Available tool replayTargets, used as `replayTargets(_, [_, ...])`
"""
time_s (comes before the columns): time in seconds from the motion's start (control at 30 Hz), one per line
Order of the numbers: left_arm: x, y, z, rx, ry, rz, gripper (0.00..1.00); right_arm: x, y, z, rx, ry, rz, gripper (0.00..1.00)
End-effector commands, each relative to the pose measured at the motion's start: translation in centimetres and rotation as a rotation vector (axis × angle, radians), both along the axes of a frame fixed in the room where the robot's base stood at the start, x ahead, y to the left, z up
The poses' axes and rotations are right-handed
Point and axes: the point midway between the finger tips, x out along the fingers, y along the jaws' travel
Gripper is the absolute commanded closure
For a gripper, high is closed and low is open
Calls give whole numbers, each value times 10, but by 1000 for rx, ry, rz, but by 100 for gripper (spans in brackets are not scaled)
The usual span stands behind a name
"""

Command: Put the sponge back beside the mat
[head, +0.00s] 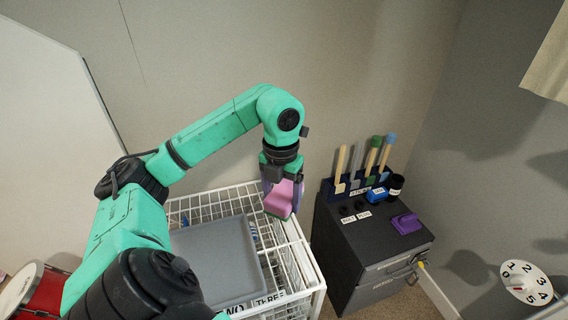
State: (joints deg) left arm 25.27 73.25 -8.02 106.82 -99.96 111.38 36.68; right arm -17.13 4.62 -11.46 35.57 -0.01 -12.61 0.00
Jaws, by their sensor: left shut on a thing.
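My left gripper (282,187) is shut on a pink block with a thin green underside, which looks like the sponge (279,201). It holds the sponge in the air over the right back part of a white wire basket. A grey flat panel (212,262) with a raised rim lies on the basket, to the left of and nearer than the sponge. I cannot tell whether this panel is the mat. My right gripper is not in view.
The white wire basket (298,245) has labels reading TWO and THREE at its front. To its right stands a dark cabinet (345,262) bearing a tool rack (352,191), a blue block (377,195), dark knobs and a purple block (406,223). A red drum (40,292) stands lower left.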

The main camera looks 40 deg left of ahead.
Motion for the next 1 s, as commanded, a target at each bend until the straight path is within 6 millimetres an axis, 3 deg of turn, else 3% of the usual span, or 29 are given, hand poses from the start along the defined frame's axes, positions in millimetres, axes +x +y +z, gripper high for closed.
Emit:
replayTargets(0.17, [-2,0,-33,1,8,15,75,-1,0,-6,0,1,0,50])
replayTargets(0.6, [-1,0,-136,-2,5,13,75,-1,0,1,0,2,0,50])
replayTargets(1.0, [-1,0,-198,0,1,13,75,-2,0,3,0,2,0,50])
